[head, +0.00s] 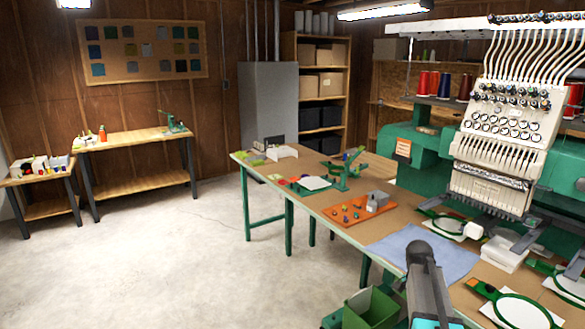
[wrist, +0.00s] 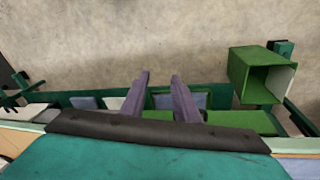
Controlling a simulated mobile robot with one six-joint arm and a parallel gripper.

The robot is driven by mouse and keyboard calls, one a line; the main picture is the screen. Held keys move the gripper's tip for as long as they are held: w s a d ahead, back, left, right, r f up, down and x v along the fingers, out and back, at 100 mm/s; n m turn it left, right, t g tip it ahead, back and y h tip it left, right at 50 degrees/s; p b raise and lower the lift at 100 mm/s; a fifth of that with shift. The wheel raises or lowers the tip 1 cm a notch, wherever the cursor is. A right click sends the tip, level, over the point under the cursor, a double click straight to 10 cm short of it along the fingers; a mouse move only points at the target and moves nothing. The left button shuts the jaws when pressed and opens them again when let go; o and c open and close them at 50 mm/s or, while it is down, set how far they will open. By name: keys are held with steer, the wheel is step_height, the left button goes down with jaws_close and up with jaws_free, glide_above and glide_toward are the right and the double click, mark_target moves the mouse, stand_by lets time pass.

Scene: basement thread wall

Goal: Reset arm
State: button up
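My gripper (wrist: 160,76) shows in the wrist view as two grey-purple fingers standing apart, with nothing between them. It is open and empty. Past the fingertips lies bare concrete floor (wrist: 130,40), and a green frame with several pale and green panels shows behind the fingers. In the head view my arm rises at the bottom, right of centre, in front of the long worktable (head: 330,207). I cannot make out the fingers there.
An open green bin (head: 370,308) stands low beside my arm; a green bin (wrist: 262,75) also shows right of my fingers. The embroidery machine (head: 505,125), hoops (head: 522,311) and blue cloth (head: 420,252) are at right. Open floor (head: 150,260) lies left.

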steer(key=s+a+f+n+t+y, duration=0.1)
steer(key=s+a+f+n, duration=0.4)
steer(key=a+f+n, duration=0.55)
steer(key=s+a+f+n+t+y, duration=0.1)
steer(key=s+a+f+n, duration=0.5)
steer(key=a, duration=0.7)
steer(key=s+f+g, duration=0.3)
steer(key=s+f, duration=0.6)
steer(key=s, duration=0.3)
steer(key=s+f+m+g, duration=0.1)
steer(key=s+f+g, duration=0.2)
steer(key=s+f, duration=0.6)
steer(key=s, duration=0.3)
steer(key=shift+s+f, duration=0.2)
steer(key=shift+f, duration=0.15)
steer(key=shift+d, duration=0.1)
